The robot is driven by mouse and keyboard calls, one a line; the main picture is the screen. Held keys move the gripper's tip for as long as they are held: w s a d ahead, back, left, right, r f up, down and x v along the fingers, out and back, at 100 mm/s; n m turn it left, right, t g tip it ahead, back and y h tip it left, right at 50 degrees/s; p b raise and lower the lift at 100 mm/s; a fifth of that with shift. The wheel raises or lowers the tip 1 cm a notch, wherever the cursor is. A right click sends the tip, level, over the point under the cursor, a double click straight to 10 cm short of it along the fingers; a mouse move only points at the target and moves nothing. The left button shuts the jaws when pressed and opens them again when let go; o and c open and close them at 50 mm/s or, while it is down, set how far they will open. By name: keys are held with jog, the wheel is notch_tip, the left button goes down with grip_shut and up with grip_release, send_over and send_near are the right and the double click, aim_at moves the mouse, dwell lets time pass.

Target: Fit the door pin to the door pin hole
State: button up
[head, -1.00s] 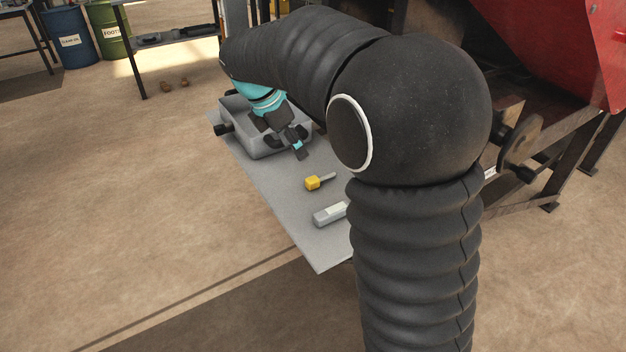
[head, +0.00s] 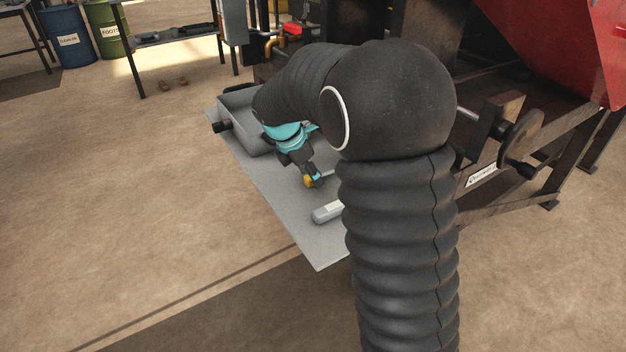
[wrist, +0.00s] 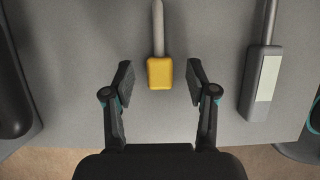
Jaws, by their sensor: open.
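The door pin, as I take it, has a yellow block head (wrist: 160,73) and a grey metal rod. It lies on a grey sheet-like surface. In the head view its yellow head (head: 308,182) shows partly behind my gripper (head: 311,178), and part of the rod is visible. In the wrist view my gripper (wrist: 160,78) is open, with one finger on each side of the yellow head and gaps on both sides. I cannot make out the door pin hole in either view.
A grey tool with a pale label (wrist: 265,82) lies right of the pin; it also shows in the head view (head: 328,212). A machine with a handwheel (head: 520,143) and red panel (head: 560,50) is at right.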

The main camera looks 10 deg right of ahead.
jog(key=shift+d+f, duration=0.15)
jog(key=shift+f, duration=0.1)
grip_shut()
notch_tip(320, 180, up, 10)
jog(key=shift+p, duration=0.45)
dwell(0.4)
